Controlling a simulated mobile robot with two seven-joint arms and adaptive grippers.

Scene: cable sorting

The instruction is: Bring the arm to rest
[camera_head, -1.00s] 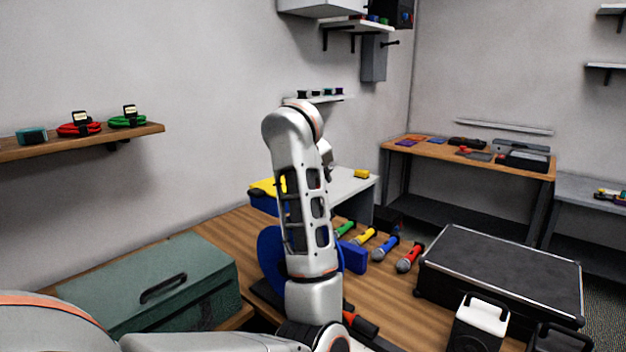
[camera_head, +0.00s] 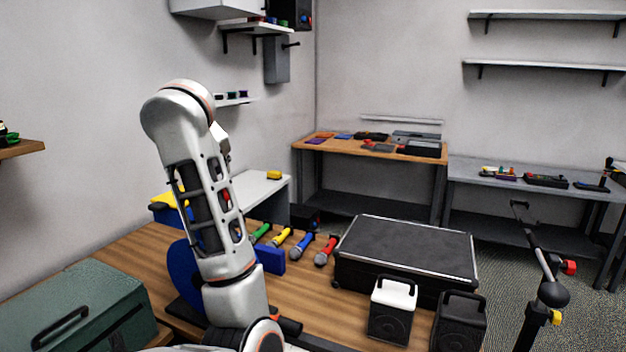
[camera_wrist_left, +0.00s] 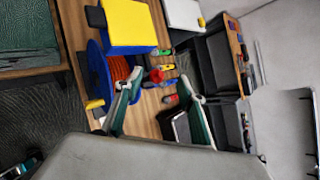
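My left arm (camera_head: 207,200) rises upright in the middle left of the head view. Its gripper is mostly hidden there behind the arm's upper end. In the left wrist view my left gripper (camera_wrist_left: 160,100) has two green-padded fingers spread apart with nothing visible between them. Beyond them are a blue reel (camera_wrist_left: 98,72) with red-orange cable on it and a yellow-topped blue box (camera_wrist_left: 128,24). The right gripper is not in view.
A green toolbox (camera_head: 75,305) stands at lower left. A black stand (camera_head: 541,280) is at right.

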